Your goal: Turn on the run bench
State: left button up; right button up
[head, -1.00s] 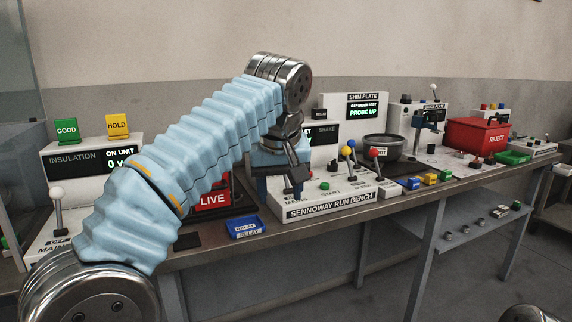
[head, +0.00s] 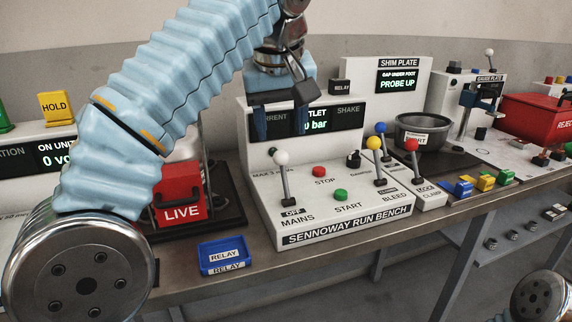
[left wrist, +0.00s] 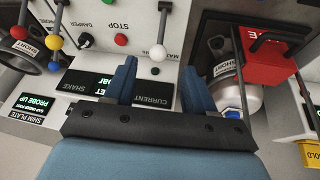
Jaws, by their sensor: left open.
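The run bench (head: 345,229) is a white console labelled SENNOWAY RUN BENCH, in the middle of the head view. Its MAINS lever has a white knob (head: 281,158) and an OFF plate (head: 292,212) at its foot. A red STOP button (head: 319,172) and a green START button (head: 340,195) sit to its right. My left gripper (head: 281,122) is open and empty, in front of the bench's display panel and above the white knob. In the left wrist view, the white knob (left wrist: 157,53) shows beyond the space between the fingers (left wrist: 160,76). My right gripper is out of view.
Yellow (head: 374,143) and blue (head: 380,128) knobbed levers stand right of START, with a red-knobbed clamp lever (head: 411,145) beside them. A red LIVE box (head: 180,195) stands left of the bench. A blue relay tray (head: 223,257) lies in front.

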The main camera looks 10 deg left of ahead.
aim_at(283, 168)
pick_arm(q)
jog(key=x, duration=1.2)
jog(key=shift+f, duration=0.25)
jog(key=shift+c, duration=0.3)
grip_shut()
